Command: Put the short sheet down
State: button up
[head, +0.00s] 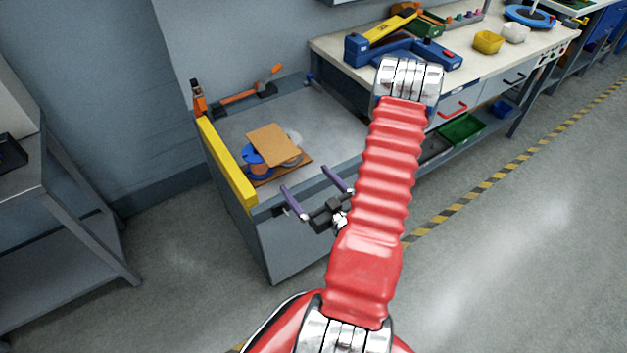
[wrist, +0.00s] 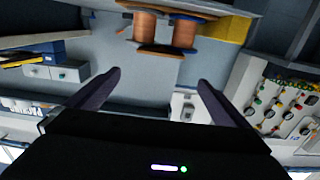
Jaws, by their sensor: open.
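In the head view a tan sheet (head: 272,142) lies slightly tilted on top of spools (head: 258,170) with blue flanges, on a grey worktop (head: 325,115). A second brown sheet (head: 296,168) lies under the spools. I cannot tell for certain which one is the short sheet. My gripper (head: 304,178) is open, with its two purple fingers apart near the worktop's front edge, and nothing is between them. In the wrist view the fingers (wrist: 159,77) are spread and empty. Two copper-coloured spools (wrist: 145,28) and a sheet's edge (wrist: 190,7) show beyond them, apart from the fingers.
A yellow bar (head: 227,162) runs along the worktop's left edge. An orange-handled tool (head: 250,92) lies at the back. A workbench (head: 470,65) with blue tools and bins stands at the right. A grey table (head: 45,180) stands at the left. Bare worktop lies right of the spools.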

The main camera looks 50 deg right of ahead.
jog(key=shift+w, duration=0.15)
jog(key=w+a+r+n+g+y, duration=0.2)
jog(key=w+r+n+g, duration=0.25)
jog(key=w, duration=0.55)
jog(key=w+a+r+g, duration=0.2)
jog(key=a+r+g, duration=0.1)
jog(key=a+r, duration=0.55)
jog(key=s+a+r+g+y, duration=0.1)
jog(key=s+a+r+g, duration=0.1)
jog(key=s+a+r, duration=0.4)
jog(key=s+a+r+m+g+y, duration=0.1)
jog(key=s+a+r+g+y, duration=0.1)
jog(key=s+a+r, duration=0.5)
jog(key=s+a, duration=0.5)
jog(key=a, duration=0.3)
jog(key=shift+s+r, duration=0.15)
